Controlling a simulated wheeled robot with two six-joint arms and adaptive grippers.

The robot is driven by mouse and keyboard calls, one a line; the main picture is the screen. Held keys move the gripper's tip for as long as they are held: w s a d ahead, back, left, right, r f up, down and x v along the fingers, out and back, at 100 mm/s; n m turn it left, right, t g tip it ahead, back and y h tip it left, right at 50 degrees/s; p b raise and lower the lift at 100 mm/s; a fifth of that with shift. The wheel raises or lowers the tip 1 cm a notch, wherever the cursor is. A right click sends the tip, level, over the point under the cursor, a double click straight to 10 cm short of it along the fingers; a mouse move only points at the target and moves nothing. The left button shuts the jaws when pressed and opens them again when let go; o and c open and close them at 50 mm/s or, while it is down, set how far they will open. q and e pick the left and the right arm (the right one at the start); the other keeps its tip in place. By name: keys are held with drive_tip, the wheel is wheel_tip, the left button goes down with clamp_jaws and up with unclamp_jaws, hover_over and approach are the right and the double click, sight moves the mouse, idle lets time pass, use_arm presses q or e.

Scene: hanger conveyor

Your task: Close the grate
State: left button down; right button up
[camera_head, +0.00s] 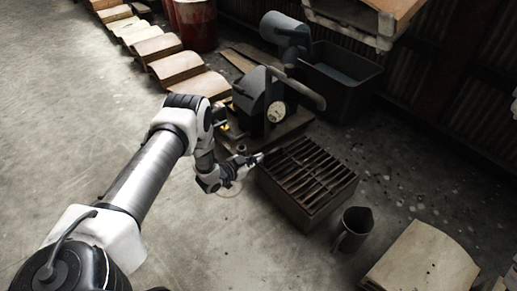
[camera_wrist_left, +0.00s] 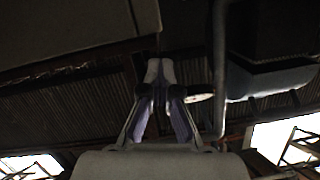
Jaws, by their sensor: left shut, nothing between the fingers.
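The grate (camera_head: 309,170) is a dark, rusty barred panel lying flat across the top of a dark metal box (camera_head: 312,209). My left gripper (camera_head: 259,158) is at the box's left rear corner, close to the grate's edge. I cannot tell whether it touches the grate. In the left wrist view the left gripper (camera_wrist_left: 159,72) points up with its fingertips together and nothing held between them. My right gripper does not show.
A dark machine with a round gauge (camera_head: 277,111) stands just behind the box. A dark jug (camera_head: 353,229) stands on the floor in front. A large bin (camera_head: 343,83) is at the back. Curved tiles (camera_head: 177,66) line the left rear. The left floor is clear.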

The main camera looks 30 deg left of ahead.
use_arm(q)
drive_tip(key=shift+a+f, duration=0.1)
drive_tip(key=shift+f, duration=0.7)
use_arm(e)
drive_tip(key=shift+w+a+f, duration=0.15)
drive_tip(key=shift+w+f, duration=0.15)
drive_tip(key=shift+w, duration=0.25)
use_arm(q)
drive_tip(key=shift+s+f, duration=0.1)
drive_tip(key=shift+s, duration=0.1)
drive_tip(key=v, duration=1.1)
drive_tip(key=shift+s+r, duration=0.25)
drive_tip(key=shift+r, duration=0.15)
